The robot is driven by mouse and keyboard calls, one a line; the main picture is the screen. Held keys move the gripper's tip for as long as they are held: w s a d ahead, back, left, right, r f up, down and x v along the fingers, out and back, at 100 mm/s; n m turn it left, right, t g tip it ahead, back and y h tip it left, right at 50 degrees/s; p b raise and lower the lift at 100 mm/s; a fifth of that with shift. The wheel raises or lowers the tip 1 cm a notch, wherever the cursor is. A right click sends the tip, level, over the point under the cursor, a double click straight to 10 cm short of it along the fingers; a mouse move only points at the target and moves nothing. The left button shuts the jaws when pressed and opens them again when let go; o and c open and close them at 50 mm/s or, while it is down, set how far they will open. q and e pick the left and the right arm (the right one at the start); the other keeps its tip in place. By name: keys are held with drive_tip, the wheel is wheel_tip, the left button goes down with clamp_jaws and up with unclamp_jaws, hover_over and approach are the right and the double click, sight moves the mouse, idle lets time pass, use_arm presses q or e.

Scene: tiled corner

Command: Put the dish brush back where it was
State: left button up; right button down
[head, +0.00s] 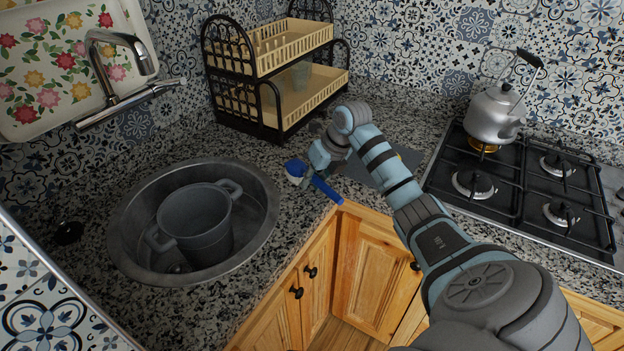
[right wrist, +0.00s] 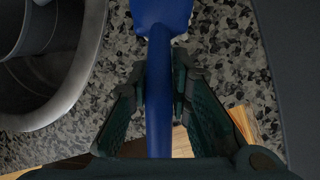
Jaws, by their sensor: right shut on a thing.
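The dish brush (head: 326,189) is blue with a pale bristle side on its head. My right gripper (head: 308,180) is shut on its handle, between the sink and the counter's front corner. In the right wrist view, the blue brush (right wrist: 159,85) runs lengthwise between the two dark fingers of the gripper (right wrist: 160,82), its wider head at the top edge. The brush is over the counter, to the right of the sink; I cannot tell whether it touches the surface. My left gripper is out of view.
A round metal sink (head: 262,235) holds a grey pot (head: 205,225). A two-tier dish rack (head: 258,90) stands at the back with a cup inside. A grey mat (head: 358,170) lies partly behind my arm. A kettle (head: 493,115) sits on the gas hob (head: 500,212) at right.

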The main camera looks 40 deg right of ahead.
drive_tip(key=c, duration=1.5)
unclamp_jaws()
drive_tip(key=shift+a, duration=0.1)
drive_tip(key=shift+o, duration=0.2)
drive_tip(key=shift+r, duration=0.1)
drive_tip(key=p+v, duration=0.1)
drive_tip(key=v, duration=1.1)
